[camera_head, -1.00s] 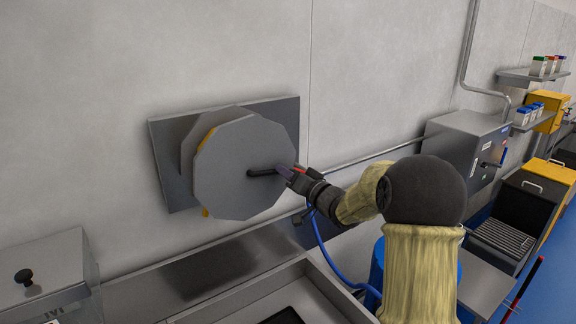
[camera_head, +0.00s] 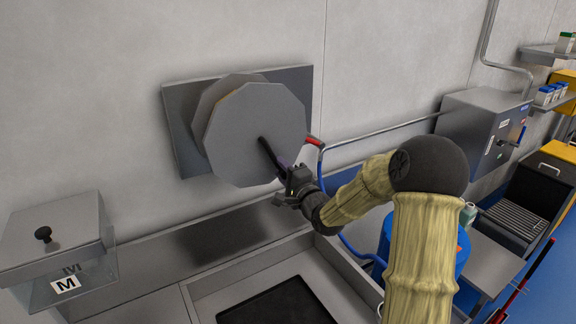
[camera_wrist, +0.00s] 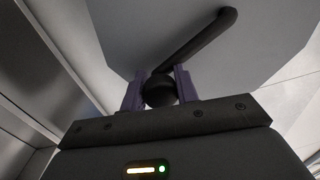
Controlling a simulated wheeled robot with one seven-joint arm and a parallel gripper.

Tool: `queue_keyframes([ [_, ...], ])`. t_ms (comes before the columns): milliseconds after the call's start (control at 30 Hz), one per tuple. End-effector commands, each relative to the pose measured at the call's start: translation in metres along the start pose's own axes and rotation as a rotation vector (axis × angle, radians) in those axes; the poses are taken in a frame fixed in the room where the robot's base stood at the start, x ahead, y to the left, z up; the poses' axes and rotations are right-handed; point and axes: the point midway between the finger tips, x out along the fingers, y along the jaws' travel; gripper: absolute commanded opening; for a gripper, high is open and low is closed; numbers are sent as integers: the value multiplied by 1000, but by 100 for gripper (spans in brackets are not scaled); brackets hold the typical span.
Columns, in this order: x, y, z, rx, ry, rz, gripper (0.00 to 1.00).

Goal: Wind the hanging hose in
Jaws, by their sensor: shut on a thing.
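A grey many-sided hose reel (camera_head: 245,125) sits on a dark plate (camera_head: 182,130) on the wall. Its black crank arm (camera_head: 267,153) runs from the hub down and right. My gripper (camera_head: 287,172) is in front of the reel's lower right, shut on the crank's knob. The wrist view shows the crank arm (camera_wrist: 203,40) and the dark round knob (camera_wrist: 159,91) between the two purple fingers. A blue hose (camera_head: 319,170) hangs at the reel's right, with a red piece (camera_head: 314,141) at its top. My arm hides part of the hose.
Below is a steel sink (camera_head: 215,293) with a black tray (camera_head: 280,303) in it. A lidded clear box marked M (camera_head: 60,255) stands at left. A blue barrel (camera_head: 462,252) stands behind my arm. A grey wall box (camera_head: 485,128) is at right.

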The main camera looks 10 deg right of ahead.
Motion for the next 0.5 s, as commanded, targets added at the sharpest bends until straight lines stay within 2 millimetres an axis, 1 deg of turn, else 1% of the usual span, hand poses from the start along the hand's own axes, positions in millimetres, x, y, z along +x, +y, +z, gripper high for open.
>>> queue_keyframes([
  [33, -1, 4, 5, 48, 4, 1, 0],
  [200, -1, 8, 19, 200, 20, -1, 0],
  [500, -1, 11, 38, 390, 40, -4, 0],
])
